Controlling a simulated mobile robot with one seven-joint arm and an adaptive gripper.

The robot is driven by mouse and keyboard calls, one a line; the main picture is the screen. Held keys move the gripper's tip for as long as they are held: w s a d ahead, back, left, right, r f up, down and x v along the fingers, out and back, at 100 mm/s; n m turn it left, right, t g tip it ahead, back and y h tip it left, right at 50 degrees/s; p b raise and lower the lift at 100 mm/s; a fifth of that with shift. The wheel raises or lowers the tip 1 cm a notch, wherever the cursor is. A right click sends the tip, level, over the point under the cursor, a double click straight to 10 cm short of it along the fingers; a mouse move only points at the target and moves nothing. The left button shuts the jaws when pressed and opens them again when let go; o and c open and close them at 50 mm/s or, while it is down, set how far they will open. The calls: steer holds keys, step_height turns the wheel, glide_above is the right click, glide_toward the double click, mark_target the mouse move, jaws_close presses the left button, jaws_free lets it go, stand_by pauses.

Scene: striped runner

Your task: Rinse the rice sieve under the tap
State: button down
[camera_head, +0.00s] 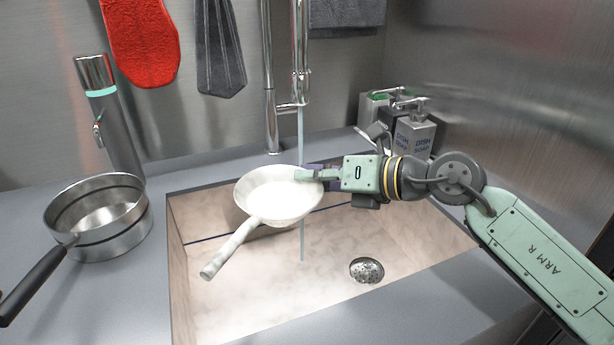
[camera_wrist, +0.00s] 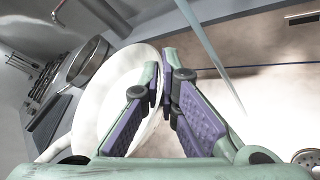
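The rice sieve (camera_head: 268,203) looks like a pale round bowl with a long handle pointing down-left. It hangs over the sink basin (camera_head: 215,290). My gripper (camera_head: 308,175) is shut on its right rim; in the wrist view the sieve's rim (camera_wrist: 92,110) runs between my fingers (camera_wrist: 161,75). The tap (camera_head: 299,60) stands behind, with a thin stream of water (camera_head: 301,135) falling from it. In the wrist view the stream (camera_wrist: 207,45) passes on the other side of my fingers from the bowl. Rice or mesh cannot be made out.
A steel saucepan (camera_head: 100,232) stands on the left counter, before a dark flask (camera_head: 112,125). Soap dispensers (camera_head: 413,138) stand at the back right corner. A red mitt (camera_head: 142,42) and dark cloths (camera_head: 220,50) hang behind. The drain (camera_head: 367,270) is uncovered.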

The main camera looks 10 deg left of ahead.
steer(key=w+f+p, duration=0.1)
steer(key=w+f, duration=0.1)
steer(key=w, duration=0.9)
steer(key=shift+d, duration=0.35)
steer(key=shift+d+f, duration=0.1)
steer(key=shift+d, duration=0.1)
stand_by(0.3)
steer(key=shift+d+b, duration=0.3)
steer(key=shift+d, duration=0.15)
steer(key=shift+a, duration=0.15)
steer(key=shift+a+b, duration=0.3)
steer(key=shift+a, duration=0.2)
